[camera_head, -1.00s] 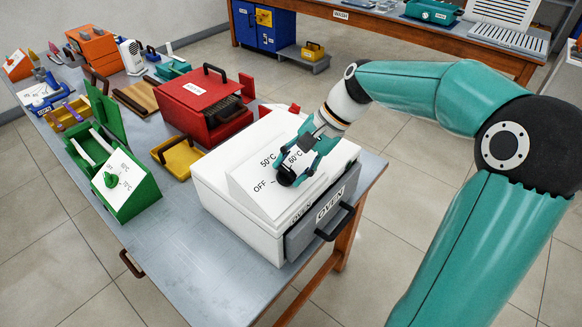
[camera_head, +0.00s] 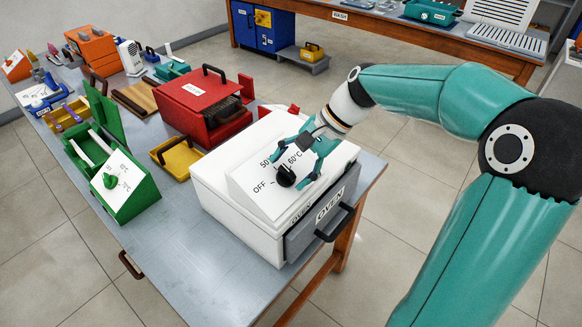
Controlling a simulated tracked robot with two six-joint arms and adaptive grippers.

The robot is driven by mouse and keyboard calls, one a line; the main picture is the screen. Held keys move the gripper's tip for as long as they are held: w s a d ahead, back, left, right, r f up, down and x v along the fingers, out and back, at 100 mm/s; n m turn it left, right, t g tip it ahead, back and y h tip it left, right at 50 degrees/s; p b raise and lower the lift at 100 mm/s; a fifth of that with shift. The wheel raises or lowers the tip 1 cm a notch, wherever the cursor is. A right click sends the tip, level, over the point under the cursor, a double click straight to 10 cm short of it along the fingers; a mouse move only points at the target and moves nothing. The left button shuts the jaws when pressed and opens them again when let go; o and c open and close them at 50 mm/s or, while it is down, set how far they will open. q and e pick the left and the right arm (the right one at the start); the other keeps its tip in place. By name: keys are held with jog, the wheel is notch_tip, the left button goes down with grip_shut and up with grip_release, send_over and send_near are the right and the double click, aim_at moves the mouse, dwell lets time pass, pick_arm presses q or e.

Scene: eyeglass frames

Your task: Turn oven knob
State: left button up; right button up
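The white oven (camera_head: 232,203) stands at the near right corner of the metal table. Its sloped panel shows the labels OFF, 60°C and a partly hidden 50. The black oven knob (camera_head: 286,177) sits in the middle of that panel. My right gripper (camera_head: 299,170) is over the panel with its teal fingers spread apart. One finger is above the knob and the other is to its right, and both look clear of it. The grey drawer (camera_head: 318,222) marked OVEN, with a black handle, is at the front. My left gripper is not in view.
A red box (camera_head: 203,98) with a black handle, a yellow tray (camera_head: 175,157) and a green device (camera_head: 124,184) with its own knob stand left of the oven. The near left part of the table (camera_head: 170,240) is bare.

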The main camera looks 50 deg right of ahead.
jog(key=v, duration=1.2)
jog(key=shift+s+f, duration=0.1)
jog(key=shift+f, duration=0.05)
dwell(0.3)
